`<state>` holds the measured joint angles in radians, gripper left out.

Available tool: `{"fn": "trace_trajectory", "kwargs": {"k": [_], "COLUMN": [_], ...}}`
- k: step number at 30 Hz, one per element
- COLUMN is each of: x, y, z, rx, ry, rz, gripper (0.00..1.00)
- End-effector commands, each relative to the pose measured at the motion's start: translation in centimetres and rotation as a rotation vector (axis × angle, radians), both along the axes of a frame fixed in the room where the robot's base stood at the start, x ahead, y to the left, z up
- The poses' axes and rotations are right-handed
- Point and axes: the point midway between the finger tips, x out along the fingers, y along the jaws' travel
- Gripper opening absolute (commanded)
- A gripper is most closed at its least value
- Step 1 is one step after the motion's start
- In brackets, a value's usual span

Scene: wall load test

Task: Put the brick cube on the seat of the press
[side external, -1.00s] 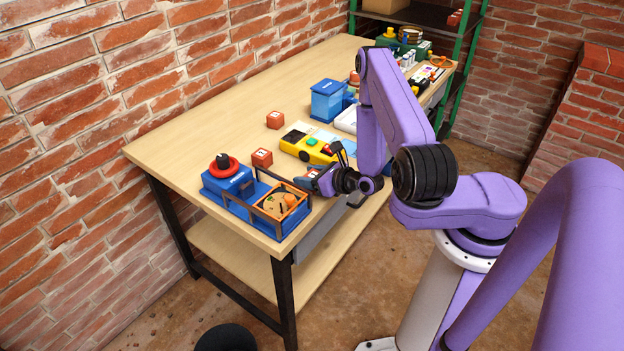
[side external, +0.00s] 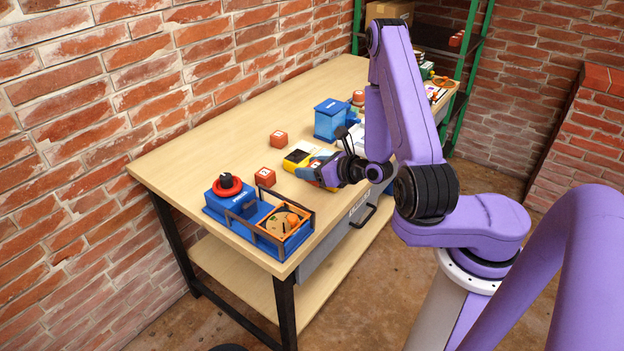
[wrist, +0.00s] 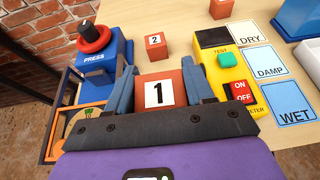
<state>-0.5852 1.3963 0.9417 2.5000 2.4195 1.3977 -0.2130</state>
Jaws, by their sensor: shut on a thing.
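My gripper (wrist: 155,93) is shut on a red brick cube (wrist: 160,92) marked 1, with a finger on each side of it. In the side view my gripper (side external: 318,172) is beside the yellow tester, and its fingers mostly hide the cube; I cannot tell how high it is held. The blue press (side external: 224,205), with a black knob and red ring, stands at the table's near left end. It also shows at the left in the wrist view (wrist: 105,62). Its seat cannot be clearly made out.
Another cube (wrist: 156,46), marked 2, and a third cube (side external: 278,139) rest farther back. A yellow meter (wrist: 225,65) with a green button and a red switch is right of the gripper, beside DRY, DAMP and WET cards (wrist: 284,102).

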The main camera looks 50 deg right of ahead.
Motion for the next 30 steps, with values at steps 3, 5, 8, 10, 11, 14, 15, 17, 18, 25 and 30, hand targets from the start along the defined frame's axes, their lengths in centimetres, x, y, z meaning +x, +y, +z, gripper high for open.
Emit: {"fn": "trace_trajectory", "kwargs": {"k": [3, 5, 8, 10, 11, 14, 15, 17, 18, 25, 30], "x": [0.5, 0.9, 1.7, 2.2, 2.3, 2.7, 2.8, 3.0, 3.0, 2.2, 1.1], "y": [0.8, 1.6, 3.1, 4.2, 4.7, 6.0, 6.5, 6.9, 7.0, 4.5, 1.8], "z": [1.0, 1.8, 3.2, 4.2, 4.6, 5.9, 6.2, 6.7, 6.8, 4.4, 1.9], "rx": [-0.009, -0.013, -0.018, -0.018, -0.019, -0.013, -0.009, -0.006, -0.003, -0.007, -0.005], "ry": [0.001, 0.003, 0.005, 0.005, 0.005, 0.0, 0.0, -0.002, -0.001, 0.016, 0.016], "rz": [0.011, 0.02, 0.028, 0.031, 0.033, 0.032, 0.032, 0.031, 0.028, 0.017, 0.009], "gripper": [0.17, 0.17, 0.17, 0.17, 0.17, 0.17, 0.17, 0.17, 0.17, 0.17, 0.17]}}
